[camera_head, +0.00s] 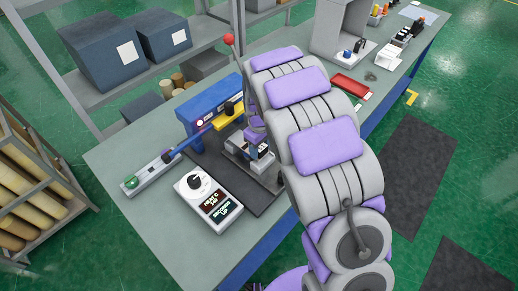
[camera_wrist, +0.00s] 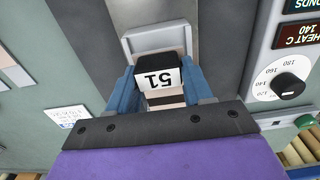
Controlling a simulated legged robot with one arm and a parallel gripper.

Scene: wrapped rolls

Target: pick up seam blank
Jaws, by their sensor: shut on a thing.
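I cannot tell whether the block touches this holder. In the head view my gripper (camera_head: 254,146) is low over the dark mat, partly hidden by my arm.
A blue machine with a red-knobbed lever (camera_head: 205,108) stands behind. A grey workbench (camera_head: 130,160) carries these. A red tray (camera_head: 350,87) lies beyond my arm.

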